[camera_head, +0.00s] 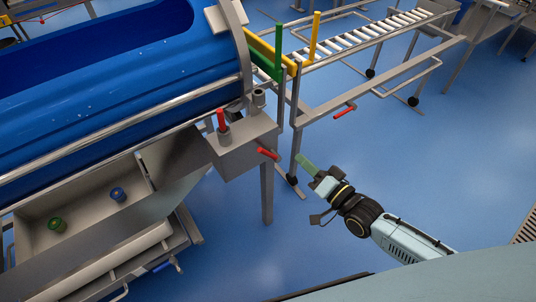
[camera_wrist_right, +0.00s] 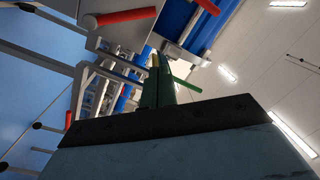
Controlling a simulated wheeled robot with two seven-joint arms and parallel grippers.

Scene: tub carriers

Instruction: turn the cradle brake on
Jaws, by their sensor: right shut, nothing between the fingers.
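A steel box (camera_head: 242,150) stands at the end of a large blue drum (camera_head: 120,75). A red-handled lever (camera_head: 222,120) rises upright from its top. A second red handle (camera_head: 267,153) sticks out sideways, low on its right side; I cannot tell which one is the cradle brake. My right gripper (camera_head: 305,164), with green fingers, is shut and empty, just right of the sideways handle and apart from it. In the right wrist view the shut fingers (camera_wrist_right: 159,84) point toward the box, and a red handle (camera_wrist_right: 127,16) shows beyond them. My left gripper is not in view.
A roller conveyor (camera_head: 370,35) runs off behind, with green (camera_head: 279,55) and yellow (camera_head: 315,37) upright bars near the drum. Another red handle (camera_head: 344,111) sits on its frame. A steel trough (camera_head: 85,190) lies below the drum. The blue floor at right is clear.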

